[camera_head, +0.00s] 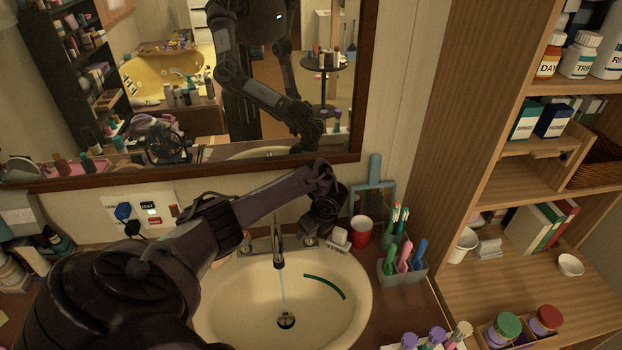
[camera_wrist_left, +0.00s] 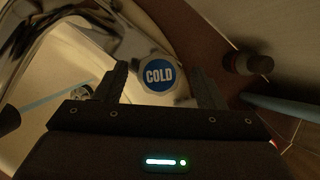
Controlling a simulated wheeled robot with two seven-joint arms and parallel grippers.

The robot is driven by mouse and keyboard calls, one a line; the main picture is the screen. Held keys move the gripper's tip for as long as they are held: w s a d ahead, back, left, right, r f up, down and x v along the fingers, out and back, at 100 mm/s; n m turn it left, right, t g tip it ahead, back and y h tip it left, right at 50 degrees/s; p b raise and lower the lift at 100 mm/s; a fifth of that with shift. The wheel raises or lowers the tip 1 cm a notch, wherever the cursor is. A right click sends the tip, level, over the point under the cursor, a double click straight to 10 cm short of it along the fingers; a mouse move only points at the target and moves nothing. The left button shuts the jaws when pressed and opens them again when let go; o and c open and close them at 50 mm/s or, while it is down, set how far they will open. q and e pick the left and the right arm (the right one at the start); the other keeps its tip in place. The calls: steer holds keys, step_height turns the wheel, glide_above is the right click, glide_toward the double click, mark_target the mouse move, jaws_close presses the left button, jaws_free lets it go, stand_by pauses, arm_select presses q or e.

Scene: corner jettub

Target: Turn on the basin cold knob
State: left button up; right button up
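The basin cold knob, a round cap with a blue disc reading COLD (camera_wrist_left: 158,76), is in the left wrist view. My left gripper (camera_wrist_left: 160,84) is open, with one finger on each side of the cap in that view; I cannot tell whether either touches it. In the head view my left arm reaches across the basin (camera_head: 358,290), its gripper bent down behind the basin's right rear side and largely hidden by the wrist. The metal faucet (camera_head: 278,250) stands to its left. A thin blue stream (camera_head: 282,284) falls from it toward the drain (camera_head: 286,320). My right gripper is out of view.
A red cup (camera_head: 361,231) and a toothbrush holder (camera_head: 402,268) stand right of the basin. A mirror (camera_head: 200,90) hangs behind, and wooden shelves (camera_head: 520,190) rise at right. A dark green arc (camera_head: 325,286) shows inside the basin. An outlet with plugs (camera_head: 140,214) is at left.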

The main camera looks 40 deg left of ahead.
arm_select(q)
steer(key=p+v, duration=0.2)
steer(key=v, duration=0.5)
steer(key=shift+r, duration=0.4)
steer(key=shift+d+f, duration=0.1)
steer(key=shift+d, duration=0.1)
